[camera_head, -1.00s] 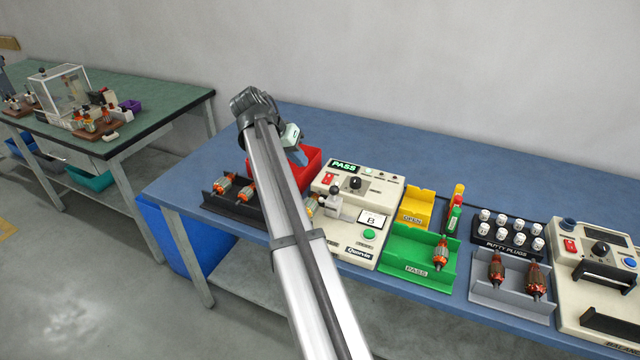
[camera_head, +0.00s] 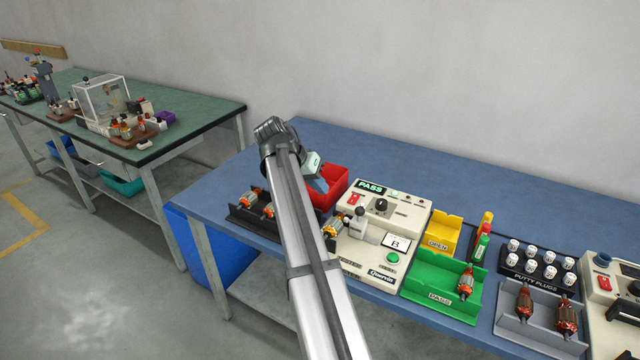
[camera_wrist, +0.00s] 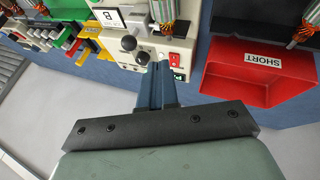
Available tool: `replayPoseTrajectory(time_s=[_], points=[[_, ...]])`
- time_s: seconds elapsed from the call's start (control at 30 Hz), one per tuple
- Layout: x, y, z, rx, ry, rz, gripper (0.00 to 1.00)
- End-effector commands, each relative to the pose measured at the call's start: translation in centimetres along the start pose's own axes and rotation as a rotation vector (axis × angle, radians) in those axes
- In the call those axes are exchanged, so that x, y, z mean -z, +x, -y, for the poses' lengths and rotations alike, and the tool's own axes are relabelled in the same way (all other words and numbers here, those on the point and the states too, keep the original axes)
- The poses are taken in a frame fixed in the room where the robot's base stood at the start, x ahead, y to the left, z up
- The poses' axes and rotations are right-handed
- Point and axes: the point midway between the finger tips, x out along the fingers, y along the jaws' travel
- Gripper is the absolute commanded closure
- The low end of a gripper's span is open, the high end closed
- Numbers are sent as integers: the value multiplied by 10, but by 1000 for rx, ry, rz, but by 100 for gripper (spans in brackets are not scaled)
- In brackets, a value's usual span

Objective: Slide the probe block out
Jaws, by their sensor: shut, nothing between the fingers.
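The probe block (camera_head: 364,228) is a grey block with a round dark knob on top, on the cream tester (camera_head: 352,262). It stands just right of an armature (camera_head: 333,226) with copper windings, which my arm partly covers. My gripper (camera_head: 320,186) is above the bench near the red bin, behind and left of the probe block and apart from it. In the wrist view its blue-grey fingers (camera_wrist: 155,84) are together and empty, in front of the tester's red switch and dial. A round knob (camera_wrist: 128,42), probably the probe block's, shows beyond them.
The red bin (camera_wrist: 261,74) is labelled SHORT. A dark rack (camera_head: 246,222) with armatures is left of the tester. A yellow OPEN tray (camera_head: 444,232) and a green PASS tray (camera_head: 424,270) are to its right. The bench (camera_head: 450,180) behind is clear.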

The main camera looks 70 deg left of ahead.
Motion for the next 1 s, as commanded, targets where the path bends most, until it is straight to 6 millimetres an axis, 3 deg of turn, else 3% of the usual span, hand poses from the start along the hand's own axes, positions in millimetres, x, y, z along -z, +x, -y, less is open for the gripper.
replayPoseTrajectory(time_s=[0.4,0.7,1.0], points=[[-1,72,-4,-1,2,2,100],[-3,88,-30,0,2,0,100],[-3,91,-33,0,0,0,100]])
